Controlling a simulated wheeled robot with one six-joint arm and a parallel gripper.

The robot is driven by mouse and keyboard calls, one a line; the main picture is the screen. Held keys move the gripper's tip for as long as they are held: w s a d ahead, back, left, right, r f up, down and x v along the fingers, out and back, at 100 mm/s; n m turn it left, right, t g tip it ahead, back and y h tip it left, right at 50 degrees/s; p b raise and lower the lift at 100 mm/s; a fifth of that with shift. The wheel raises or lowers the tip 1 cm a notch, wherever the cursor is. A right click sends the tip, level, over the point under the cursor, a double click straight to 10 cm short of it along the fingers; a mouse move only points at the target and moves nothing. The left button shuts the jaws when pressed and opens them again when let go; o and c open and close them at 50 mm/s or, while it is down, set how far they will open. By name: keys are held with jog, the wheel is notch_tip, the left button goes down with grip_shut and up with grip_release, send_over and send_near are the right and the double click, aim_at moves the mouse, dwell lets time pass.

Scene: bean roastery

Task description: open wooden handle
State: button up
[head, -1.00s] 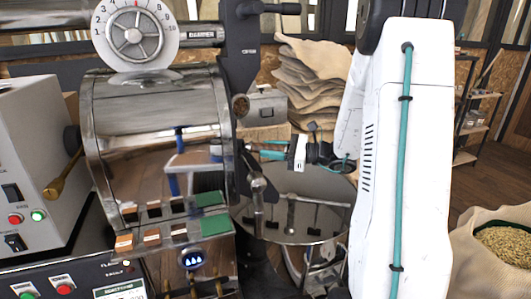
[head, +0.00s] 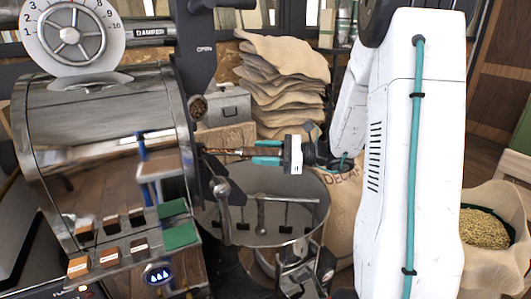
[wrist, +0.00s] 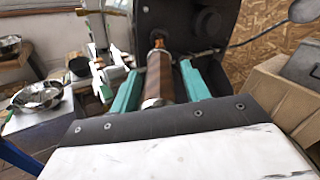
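The wooden handle (wrist: 159,78) is a brown cylinder with metal ends, seen lengthwise in the wrist view. It sticks out from a dark plate on the roaster front. My gripper (wrist: 159,68) has one teal finger on each side of it. A gap shows between the handle and each finger, so the fingers are open around it. In the head view my gripper (head: 255,152) points left at the dark roaster front (head: 187,100), with the handle (head: 232,151) between its fingers. Whether the front door stands ajar cannot be told.
The shiny roaster drum (head: 105,130) fills the left. A round cooling tray (head: 318,215) lies below my gripper. Stacked sacks (head: 285,75) and a grey metal box (head: 229,105) are behind. An open bean sack (head: 490,265) stands at right. A metal bowl (wrist: 38,96) shows left in the wrist view.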

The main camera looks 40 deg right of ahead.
jog(key=v, duration=0.8)
dwell(0.9)
jog(key=c, duration=0.3)
jog(key=shift+m+t+h, duration=0.6)
jog(key=shift+m+t, duration=0.1)
jog(key=s+d, duration=0.1)
jog(key=d, duration=0.1)
jog(key=s+d, duration=0.1)
jog(key=d, duration=0.1)
jog(key=s+d, duration=0.1)
jog(key=d, duration=0.1)
jog(key=shift+s+d+f, duration=0.15)
jog(key=shift+s+f, duration=0.05)
jog(key=shift+f, duration=0.15)
grip_shut()
jog(key=s+d+m+g+y, duration=0.1)
jog(key=s+d, duration=0.4)
jog(key=s, duration=0.1)
jog(key=x, duration=1.4)
jog(key=shift+a+r+m, duration=0.2)
jog(key=shift+a+m, duration=0.1)
jog(key=shift+a, duration=0.25)
